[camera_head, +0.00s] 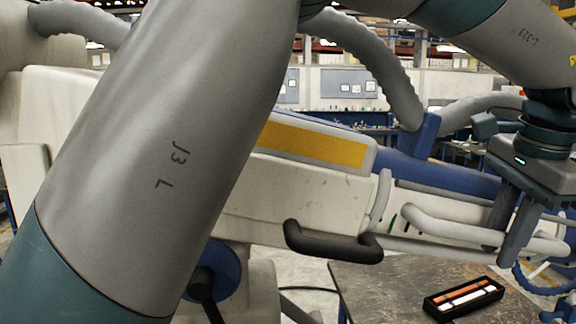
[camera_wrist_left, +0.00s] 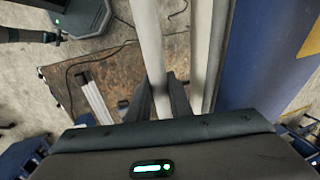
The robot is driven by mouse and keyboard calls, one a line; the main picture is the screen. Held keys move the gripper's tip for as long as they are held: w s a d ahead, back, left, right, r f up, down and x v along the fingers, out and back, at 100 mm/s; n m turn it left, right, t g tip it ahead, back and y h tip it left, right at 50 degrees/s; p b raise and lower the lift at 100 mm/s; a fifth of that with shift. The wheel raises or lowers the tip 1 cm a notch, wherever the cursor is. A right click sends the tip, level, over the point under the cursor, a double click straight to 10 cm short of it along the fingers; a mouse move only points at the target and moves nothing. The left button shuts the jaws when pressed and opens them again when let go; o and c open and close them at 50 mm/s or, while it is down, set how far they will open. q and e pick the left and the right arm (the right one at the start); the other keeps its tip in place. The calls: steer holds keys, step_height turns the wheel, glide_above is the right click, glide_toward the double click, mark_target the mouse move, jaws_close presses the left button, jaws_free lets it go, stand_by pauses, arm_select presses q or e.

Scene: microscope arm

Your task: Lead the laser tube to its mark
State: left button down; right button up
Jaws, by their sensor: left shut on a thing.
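A long white and blue jointed arm (camera_head: 300,200) with a yellow panel crosses the head view; I take it to carry the laser tube. A pale bar-like handle (camera_head: 440,226) runs along its right part. My left gripper (camera_head: 507,240) is shut on this pale handle, with its fingers pointing down. In the left wrist view the fingers (camera_wrist_left: 166,100) close about the pale bar (camera_wrist_left: 148,45), and the blue body (camera_wrist_left: 245,50) lies to the right. I cannot pick out a mark for certain. My right gripper cannot be made out.
A black handle (camera_head: 330,243) sticks out from the white arm. Below, a dark worn table top (camera_head: 385,290) bears a black tray (camera_head: 432,309) with orange and white rods. Grey ribbed hoses (camera_head: 375,55) loop above the arm. Bare floor shows left of the table.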

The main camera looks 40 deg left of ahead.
arm_select(q)
steer(key=shift+w+d, duration=0.1)
stand_by(0.4)
steer(key=shift+w+d+f, duration=0.2)
steer(key=shift+w+d, duration=0.4)
steer(key=shift+w+d+f, duration=0.1)
steer(key=shift+w+d, duration=0.1)
steer(key=shift+d, duration=0.05)
stand_by(0.5)
steer(key=c, duration=1)
jaws_free()
steer(key=shift+o, duration=1)
steer(key=shift+d, duration=0.1)
